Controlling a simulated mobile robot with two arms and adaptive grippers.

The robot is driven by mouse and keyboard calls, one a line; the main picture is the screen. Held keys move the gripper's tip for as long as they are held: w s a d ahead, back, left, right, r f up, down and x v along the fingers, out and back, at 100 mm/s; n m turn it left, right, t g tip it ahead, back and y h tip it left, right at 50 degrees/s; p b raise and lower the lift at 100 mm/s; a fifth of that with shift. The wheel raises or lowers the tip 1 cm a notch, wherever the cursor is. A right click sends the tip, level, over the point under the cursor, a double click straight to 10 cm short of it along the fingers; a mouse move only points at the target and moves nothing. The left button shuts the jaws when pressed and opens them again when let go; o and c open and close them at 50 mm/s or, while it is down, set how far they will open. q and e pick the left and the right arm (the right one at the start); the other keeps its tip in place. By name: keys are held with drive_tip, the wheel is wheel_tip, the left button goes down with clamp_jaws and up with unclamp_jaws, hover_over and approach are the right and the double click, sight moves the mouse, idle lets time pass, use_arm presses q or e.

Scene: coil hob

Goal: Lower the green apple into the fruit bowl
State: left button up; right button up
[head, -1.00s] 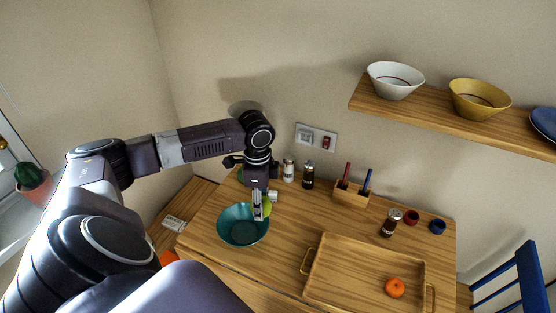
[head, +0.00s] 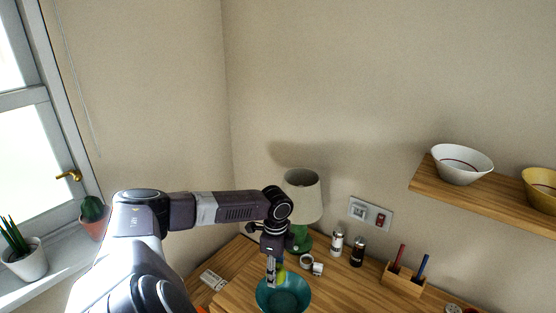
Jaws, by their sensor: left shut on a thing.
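The teal fruit bowl (head: 299,299) stands on the wooden table at the bottom of the head view, its lower edge cut off by the frame. My left gripper (head: 273,279) points down over the back left part of the bowl. It is shut on the green apple (head: 282,274), of which only a small yellow-green part shows behind the fingers. The apple appears at the bowl's far rim; whether it touches the bowl I cannot tell. My right gripper is not in view.
Behind the bowl stand a green-based lamp (head: 302,198), a small white cup (head: 318,269) and two shakers, one white-topped (head: 337,244) and one dark (head: 357,252). A wooden pen holder (head: 403,280) is to the right. A shelf (head: 430,181) with bowls hangs at upper right.

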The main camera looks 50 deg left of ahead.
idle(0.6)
use_arm(q)
drive_tip(key=shift+f+b, duration=1.1)
drive_tip(key=shift+f, duration=1.6)
drive_tip(key=shift+f+b, duration=0.75)
drive_tip(key=shift+f, duration=0.8)
drive_tip(key=o, duration=1.3)
drive_tip(key=shift+r, duration=0.1)
wheel_tip(320, 180, up, 12)
drive_tip(key=shift+f, duration=0.1)
